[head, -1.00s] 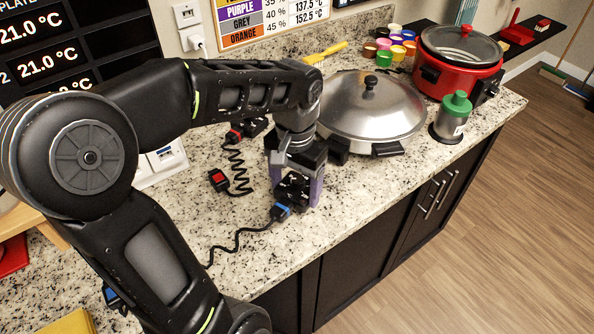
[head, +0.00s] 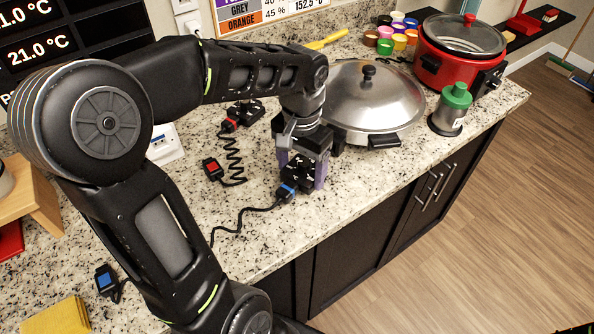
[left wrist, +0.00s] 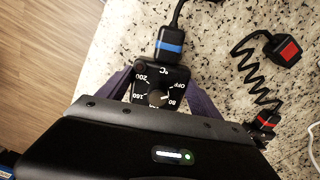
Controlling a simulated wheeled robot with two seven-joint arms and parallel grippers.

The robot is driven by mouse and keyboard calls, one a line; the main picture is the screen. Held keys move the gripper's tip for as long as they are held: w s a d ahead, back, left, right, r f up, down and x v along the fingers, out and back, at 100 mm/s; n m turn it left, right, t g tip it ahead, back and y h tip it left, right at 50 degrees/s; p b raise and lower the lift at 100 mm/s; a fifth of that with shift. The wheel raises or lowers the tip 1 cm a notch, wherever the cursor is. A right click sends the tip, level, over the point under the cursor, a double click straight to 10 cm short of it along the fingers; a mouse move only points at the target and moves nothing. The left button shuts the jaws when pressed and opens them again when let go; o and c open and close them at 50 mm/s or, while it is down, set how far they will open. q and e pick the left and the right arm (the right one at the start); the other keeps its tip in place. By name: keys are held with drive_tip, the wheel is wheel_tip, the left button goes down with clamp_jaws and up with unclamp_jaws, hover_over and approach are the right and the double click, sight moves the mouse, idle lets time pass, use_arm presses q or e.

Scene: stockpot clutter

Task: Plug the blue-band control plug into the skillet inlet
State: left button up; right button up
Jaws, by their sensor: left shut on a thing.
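The blue-band control plug (head: 288,189) has a black body with a dial and a blue band at its cord end. In the left wrist view the plug (left wrist: 168,48) shows its dial face between my purple fingers. My left gripper (head: 304,172) is shut on the plug, just in front of the skillet's left side. The skillet (head: 368,105) has a domed silver lid with a black knob and black handles. Its inlet is hidden behind my gripper and arm; I cannot tell whether the plug touches it. My right gripper is not in view.
A red-band plug (head: 229,124) with a coiled cord and red-marked block (head: 213,168) lies behind-left. A red cooker (head: 459,55), green-topped canister (head: 452,108) and several coloured cups stand right. A blue-marked block (head: 105,279) lies front-left. The counter's front strip is clear.

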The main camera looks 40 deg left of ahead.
sight(311, 161)
use_arm(q)
drive_tip(key=shift+w+a+p, duration=0.15)
drive_tip(key=shift+w+p, duration=0.2)
drive_tip(key=shift+w, duration=1.6)
drive_tip(key=shift+w+p, duration=0.4)
drive_tip(key=shift+w, duration=0.85)
drive_tip(key=o, duration=1.7)
drive_tip(key=shift+r, duration=0.1)
wheel_tip(311, 161, up, 8)
drive_tip(key=shift+f+b, duration=0.15)
drive_tip(key=shift+b, duration=0.25)
drive_tip(key=shift+s+f, duration=0.1)
